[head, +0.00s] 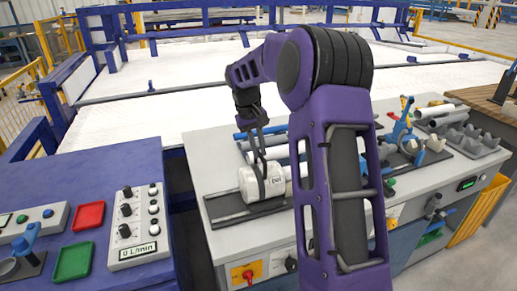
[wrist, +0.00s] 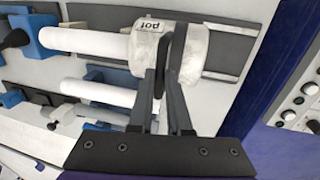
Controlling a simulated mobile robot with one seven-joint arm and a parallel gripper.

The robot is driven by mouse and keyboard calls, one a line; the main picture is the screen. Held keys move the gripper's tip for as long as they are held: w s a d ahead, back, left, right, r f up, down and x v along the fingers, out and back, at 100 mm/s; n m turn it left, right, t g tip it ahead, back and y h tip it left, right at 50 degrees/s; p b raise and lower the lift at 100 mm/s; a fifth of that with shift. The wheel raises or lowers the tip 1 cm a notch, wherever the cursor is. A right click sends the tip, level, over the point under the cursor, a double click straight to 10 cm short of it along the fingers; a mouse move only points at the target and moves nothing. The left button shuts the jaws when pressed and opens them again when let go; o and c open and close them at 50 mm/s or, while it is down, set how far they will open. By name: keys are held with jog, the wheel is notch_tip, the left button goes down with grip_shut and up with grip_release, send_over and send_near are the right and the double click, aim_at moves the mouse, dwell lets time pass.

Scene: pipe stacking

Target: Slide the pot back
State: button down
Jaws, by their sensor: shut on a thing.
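The pot (head: 247,184) is a short white cylinder with a black "pot" label, lying on its side on a dark rail (head: 232,208) at the near left of the grey workbench. My gripper (head: 262,188) reaches down from above with its fingers closed around the pot's middle. In the wrist view the pot (wrist: 147,47) sits at the top centre, with the fingers (wrist: 172,72) across it. A white pipe (wrist: 85,40) runs from the pot's left side to a blue clamp (wrist: 55,39) there. My arm hides part of the bench in the head view.
Other pipes lie behind the pot, including a second white pipe (wrist: 98,91). Grey holders (head: 470,135) stand at the bench's right.

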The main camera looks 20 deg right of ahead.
jog(key=a+p, duration=0.1)
jog(key=a, duration=0.9)
jog(key=shift+a+p, duration=0.3)
jog(key=shift+p, duration=0.05)
jog(key=c, duration=0.9)
grip_release()
jog(key=shift+a, duration=0.15)
jog(key=shift+o, duration=0.2)
jog(key=a+r+p, duration=0.2)
jog(key=a+r, duration=0.1)
jog(key=r, duration=1.4)
